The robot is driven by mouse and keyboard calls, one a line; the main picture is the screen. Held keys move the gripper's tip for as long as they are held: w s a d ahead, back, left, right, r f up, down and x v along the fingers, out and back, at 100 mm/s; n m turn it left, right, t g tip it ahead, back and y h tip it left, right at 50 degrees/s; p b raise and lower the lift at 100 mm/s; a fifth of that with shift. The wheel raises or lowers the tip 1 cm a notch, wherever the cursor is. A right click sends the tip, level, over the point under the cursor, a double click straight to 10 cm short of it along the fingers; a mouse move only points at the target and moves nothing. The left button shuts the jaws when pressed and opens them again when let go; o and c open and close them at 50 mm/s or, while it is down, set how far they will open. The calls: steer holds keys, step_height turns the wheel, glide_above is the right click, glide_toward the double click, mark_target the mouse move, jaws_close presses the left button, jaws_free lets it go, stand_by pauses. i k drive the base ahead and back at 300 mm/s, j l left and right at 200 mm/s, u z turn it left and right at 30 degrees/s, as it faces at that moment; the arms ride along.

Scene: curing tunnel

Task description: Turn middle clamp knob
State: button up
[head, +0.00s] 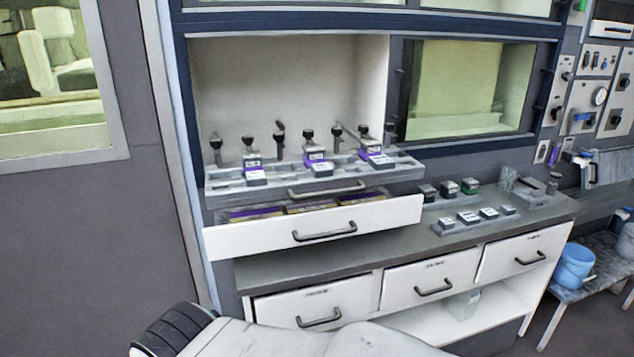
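A pulled-out grey tray (222,187) in the cabinet carries three clamp stations in a row. The middle clamp (314,152) has a black knob (309,133) on top and a purple band, with a grey block in front of it. A taller black-topped post (279,140) stands just left of it. The left clamp (251,158) and right clamp (365,146) look alike, each with a black knob. The knobs are too small to tell which way they are turned.
An open white drawer (270,239) with yellow and purple items juts out below the tray. Small blocks lie on the grey counter (290,268) to the right. White drawers are below. A blue bucket (574,266) stands on a bench at right. A glass panel (465,90) is behind.

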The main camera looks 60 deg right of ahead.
mark_target(308, 133)
steer(key=z, duration=2)
steer(key=l, duration=0.1)
